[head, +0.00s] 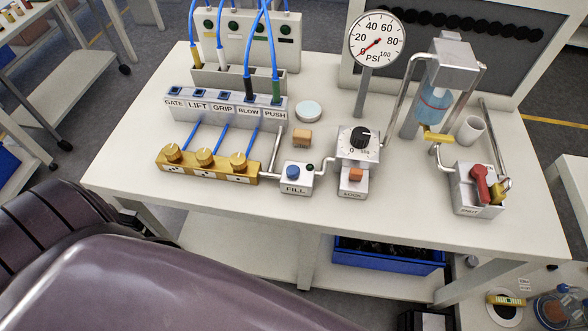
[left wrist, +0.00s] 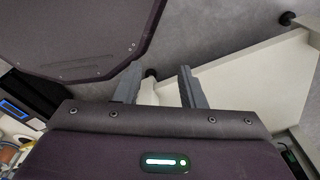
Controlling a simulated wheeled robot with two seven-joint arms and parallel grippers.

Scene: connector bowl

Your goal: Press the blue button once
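The blue button (head: 293,170) sits on top of a small silver box labelled FILL (head: 296,184), near the front edge of the white table. Nothing touches the button. My left gripper (left wrist: 160,70) shows in the left wrist view with its two fingers spread apart and nothing between them. It points at the grey floor and a pale surface, away from the button. In the head view my left arm fills the lower left, in front of the table, and its gripper is out of frame. My right gripper is not in view.
A gold valve block (head: 208,168) lies left of the FILL box. A dial box (head: 358,145) with an orange LOCK button (head: 355,175) stands right of it. A pressure gauge (head: 376,39) and a red-handled valve (head: 480,185) stand farther right. The white table (head: 410,200) has bare room at front right.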

